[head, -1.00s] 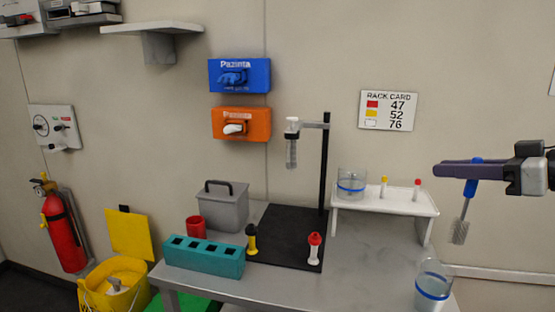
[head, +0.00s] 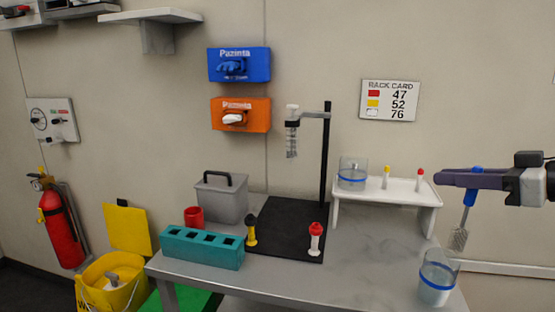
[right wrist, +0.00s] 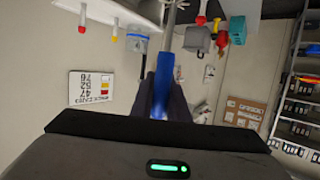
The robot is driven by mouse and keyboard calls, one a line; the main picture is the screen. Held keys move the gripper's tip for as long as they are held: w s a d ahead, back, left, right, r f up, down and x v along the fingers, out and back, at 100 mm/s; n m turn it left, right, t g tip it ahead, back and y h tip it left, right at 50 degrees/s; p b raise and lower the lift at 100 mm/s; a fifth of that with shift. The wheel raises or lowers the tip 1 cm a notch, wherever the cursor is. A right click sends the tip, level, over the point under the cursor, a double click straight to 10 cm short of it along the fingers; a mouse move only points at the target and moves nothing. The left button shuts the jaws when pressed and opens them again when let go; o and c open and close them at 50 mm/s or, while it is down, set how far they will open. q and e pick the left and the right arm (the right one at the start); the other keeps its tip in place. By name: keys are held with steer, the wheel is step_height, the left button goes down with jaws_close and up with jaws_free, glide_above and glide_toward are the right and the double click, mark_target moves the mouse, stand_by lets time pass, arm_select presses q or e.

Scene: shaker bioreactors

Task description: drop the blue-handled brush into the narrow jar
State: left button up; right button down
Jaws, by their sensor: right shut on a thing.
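My right gripper (head: 450,179) is shut on the brush's blue handle (head: 469,197), which also shows between the fingers in the right wrist view (right wrist: 164,85). The brush hangs nearly upright, grey bristles (head: 459,238) down, at the right rim of a clear blue-banded jar (head: 436,292) on the table's right end. Whether the bristles are over the opening or beside it, I cannot tell. A second clear blue-banded jar (head: 352,184) stands on the white rack and looks squatter than the front one. My left gripper is out of view.
The white rack (head: 400,194) also holds a yellow-capped and a red-capped tube. A black stand (head: 326,160) with a clamped tube, a teal block (head: 200,248), a grey box (head: 221,200) and a red cup (head: 194,217) occupy the table's left and middle. The front jar is near the table edge.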

steer(key=c, duration=1.6)
jaws_free()
steer(key=shift+c, duration=0.2)
arm_select(q)
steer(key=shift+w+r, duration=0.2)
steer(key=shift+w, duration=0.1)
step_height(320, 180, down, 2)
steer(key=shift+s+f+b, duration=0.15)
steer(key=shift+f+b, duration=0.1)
steer(key=shift+b, duration=1)
arm_select(e)
steer(key=v, duration=1)
steer(key=shift+s+d, duration=0.15)
